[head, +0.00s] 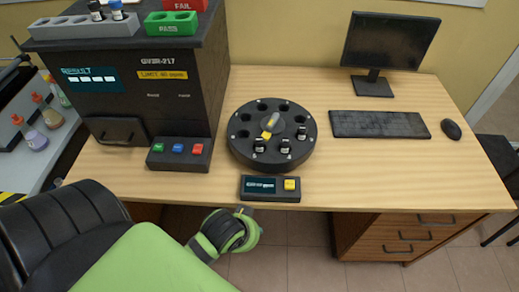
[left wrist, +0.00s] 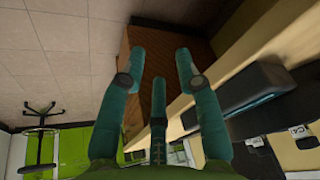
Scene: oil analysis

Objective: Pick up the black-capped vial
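In the head view, a dark-capped vial (head: 96,10) stands in the grey rack on top of the dark analyser, and a blue-capped vial (head: 117,10) stands beside it. Several small dark-capped vials, such as this vial (head: 285,146), sit in the front slots of the round black carousel (head: 238,152) on the desk. My left gripper (left wrist: 160,65) shows in the left wrist view with its fingers spread and nothing between them. In the head view my left arm is below the desk's front edge, well away from the vials; its fingers are mostly hidden there. My right gripper is out of view.
The analyser (head: 130,75) fills the desk's left side, with a button box (head: 180,153) before it. A display box (head: 270,188) sits at the front edge. A green PASS rack (head: 170,23) and red FAIL rack (head: 185,4) stand on the analyser. Keyboard (head: 378,124) and monitor stand right.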

